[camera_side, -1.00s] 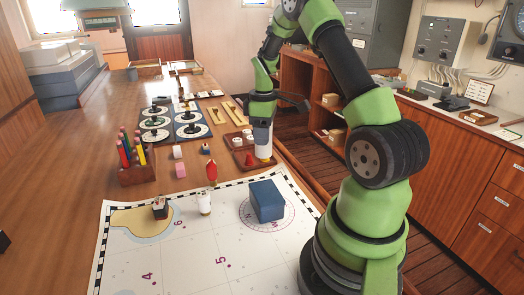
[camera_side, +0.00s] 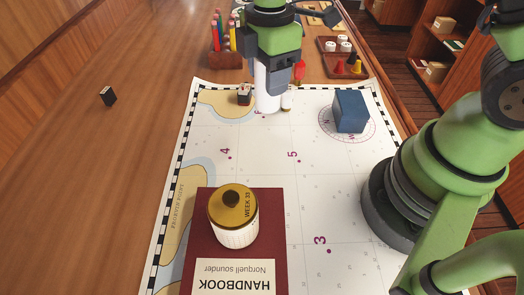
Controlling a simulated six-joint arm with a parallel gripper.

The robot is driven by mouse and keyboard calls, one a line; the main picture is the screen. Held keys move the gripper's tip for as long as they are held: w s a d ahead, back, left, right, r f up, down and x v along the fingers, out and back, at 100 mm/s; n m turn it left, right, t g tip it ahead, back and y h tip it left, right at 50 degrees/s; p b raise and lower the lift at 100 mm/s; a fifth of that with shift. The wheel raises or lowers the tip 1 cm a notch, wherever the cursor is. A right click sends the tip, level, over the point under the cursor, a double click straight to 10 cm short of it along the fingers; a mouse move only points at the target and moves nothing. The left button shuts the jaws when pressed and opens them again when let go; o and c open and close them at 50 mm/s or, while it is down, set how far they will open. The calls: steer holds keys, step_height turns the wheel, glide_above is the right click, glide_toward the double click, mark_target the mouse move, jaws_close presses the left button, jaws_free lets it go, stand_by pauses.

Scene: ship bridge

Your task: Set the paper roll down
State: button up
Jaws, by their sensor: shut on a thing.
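The white paper roll (camera_side: 267,92) is upright in the side view, over the far part of the chart near its tan patch. My gripper (camera_side: 274,72) is above and around its upper part, shut on it, pointing down. Its jaws and the grey gripper body hide the roll's top. I cannot tell whether the roll's lower end touches the chart (camera_side: 263,180).
A blue block (camera_side: 350,111) sits on the compass rose. A gold-lidded jar (camera_side: 233,215) stands on the dark red handbook (camera_side: 272,245) in front. A pencil holder (camera_side: 225,60) and a tray (camera_side: 358,68) lie beyond the chart. The chart's middle is clear.

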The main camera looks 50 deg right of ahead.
steer(key=a, duration=0.1)
steer(key=s+a+n, duration=0.1)
steer(key=shift+s+a, duration=0.15)
steer(key=shift+a, duration=0.25)
steer(key=shift+n, duration=0.3)
steer(key=shift+s+a+f, duration=0.1)
steer(key=shift+f, duration=2.4)
steer(key=shift+a+f, duration=0.1)
steer(key=shift+f, duration=2.4)
steer(key=shift+f, duration=0.15)
steer(key=o, duration=1)
steer(key=shift+o, duration=0.2)
